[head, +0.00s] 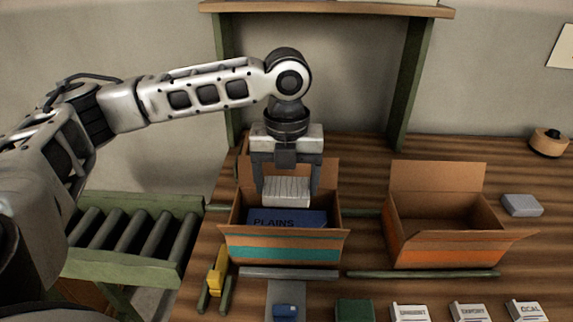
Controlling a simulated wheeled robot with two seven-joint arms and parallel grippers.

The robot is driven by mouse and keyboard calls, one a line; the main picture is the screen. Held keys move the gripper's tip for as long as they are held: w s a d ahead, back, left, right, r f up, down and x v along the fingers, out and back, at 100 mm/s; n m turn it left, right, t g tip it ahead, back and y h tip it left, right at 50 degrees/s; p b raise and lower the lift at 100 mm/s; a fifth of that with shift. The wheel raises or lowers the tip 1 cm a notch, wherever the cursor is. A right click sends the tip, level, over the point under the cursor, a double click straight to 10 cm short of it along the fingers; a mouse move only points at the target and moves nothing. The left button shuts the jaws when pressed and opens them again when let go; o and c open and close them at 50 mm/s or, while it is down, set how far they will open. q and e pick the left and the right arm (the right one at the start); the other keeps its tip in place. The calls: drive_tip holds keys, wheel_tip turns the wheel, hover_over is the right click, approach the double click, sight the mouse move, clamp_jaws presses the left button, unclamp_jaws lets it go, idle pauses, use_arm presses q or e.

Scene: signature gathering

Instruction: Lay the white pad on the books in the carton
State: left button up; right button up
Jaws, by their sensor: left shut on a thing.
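The white pad (285,191) is held between the fingers of my left gripper (286,188), which points straight down. The pad hangs over the open left carton (283,246), which has a teal stripe on its front. In that carton a dark blue book (306,217) lies with "PLAINS" on its cover. The pad appears to be above the book; whether it touches cannot be told. Other books in the carton are hidden. My right gripper is not in view.
A second open carton (443,247) with an orange stripe stands to the right and looks empty. A grey-white pad (521,205) lies right of it. A roller conveyor (127,231) is at left. A tape roll (548,142) sits back right.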

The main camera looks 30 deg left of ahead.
use_arm(q)
hover_over(287, 225)
wheel_tip(287, 225, down, 4)
drive_tip(key=shift+f+b, duration=0.2)
drive_tip(key=shift+b, duration=0.25)
drive_tip(key=shift+f, duration=1.1)
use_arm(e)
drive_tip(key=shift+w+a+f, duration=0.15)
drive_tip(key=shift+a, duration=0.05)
use_arm(q)
drive_tip(key=shift+f, duration=0.65)
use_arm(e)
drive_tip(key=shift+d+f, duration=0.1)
use_arm(q)
drive_tip(key=o, duration=1)
drive_tip(key=shift+r+p, duration=0.95)
drive_tip(key=shift+r, duration=0.55)
wheel_tip(287, 225, up, 14)
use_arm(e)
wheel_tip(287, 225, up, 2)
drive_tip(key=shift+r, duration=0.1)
